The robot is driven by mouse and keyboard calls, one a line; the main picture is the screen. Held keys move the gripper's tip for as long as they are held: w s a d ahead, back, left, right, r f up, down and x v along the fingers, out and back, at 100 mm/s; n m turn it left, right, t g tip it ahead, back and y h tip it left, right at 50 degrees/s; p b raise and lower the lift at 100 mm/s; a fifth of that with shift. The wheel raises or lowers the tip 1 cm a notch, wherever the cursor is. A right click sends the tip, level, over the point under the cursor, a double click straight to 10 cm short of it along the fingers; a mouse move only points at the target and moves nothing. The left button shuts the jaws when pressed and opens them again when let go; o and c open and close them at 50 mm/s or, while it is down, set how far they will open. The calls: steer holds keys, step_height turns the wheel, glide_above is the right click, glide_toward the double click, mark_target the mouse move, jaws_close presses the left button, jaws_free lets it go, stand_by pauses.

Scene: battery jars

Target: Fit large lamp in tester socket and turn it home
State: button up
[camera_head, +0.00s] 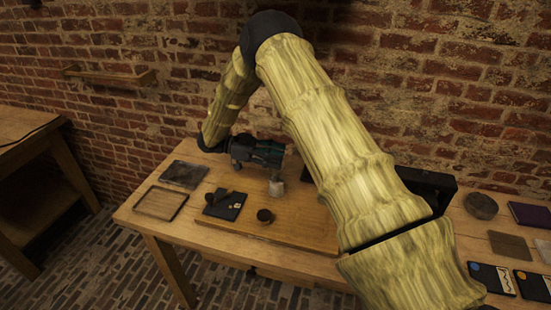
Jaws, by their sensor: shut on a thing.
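My gripper (272,163) is over the far middle of the table, pointing down and to the right. It is shut on a small pale, greyish thing (277,187), which looks like the large lamp. The lamp hangs at or just above the wooden board; whether it touches anything below is too small to tell. The tester socket cannot be told for sure. A dark panel (232,211) with a light mark and a small dark block (220,194) on it lies left of the gripper. A short round brown piece (265,216) stands nearer on the board.
The wooden board (297,232) lies on the table. A shallow wooden tray (160,203) and a dark slab (184,174) lie at the left. A round grey thing (480,206), a purple book (529,215) and dark cards (491,278) lie at the right. My arm hides the table's middle right.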

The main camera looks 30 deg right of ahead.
steer(key=shift+m+g+y, duration=0.3)
steer(key=shift+g+y, duration=0.1)
steer(key=o, duration=1)
steer(key=shift+c, duration=0.2)
steer(key=v, duration=1.2)
